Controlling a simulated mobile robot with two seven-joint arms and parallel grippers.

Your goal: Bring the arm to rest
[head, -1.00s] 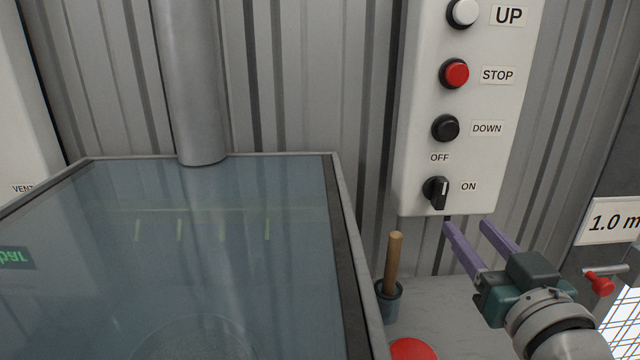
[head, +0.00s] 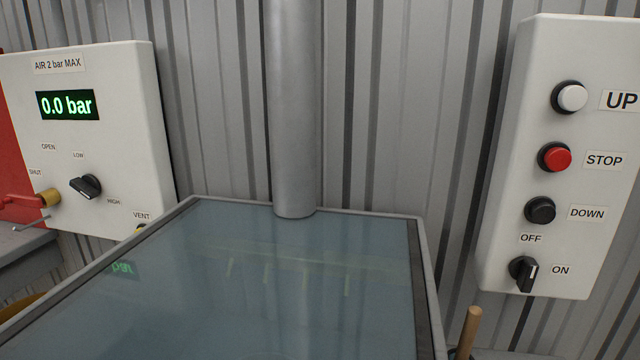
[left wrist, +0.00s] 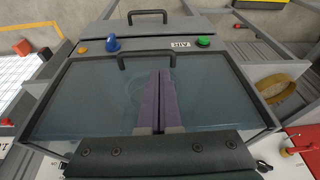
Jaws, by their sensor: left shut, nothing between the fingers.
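My left gripper (left wrist: 160,76) shows in the left wrist view as two purple fingers pressed together with nothing between them. It is seen over the glass-topped box (left wrist: 210,95); the height above the glass cannot be told. Neither gripper shows in the head view now. The same kind of glass top (head: 250,290) fills the lower middle there.
A white air panel (head: 110,150) reading 0.0 bar is at the left. A white button panel (head: 510,200) with UP, STOP and DOWN is at the right. A grey column (head: 293,110) stands behind the glass. A wooden handle (head: 468,330) rises at lower right.

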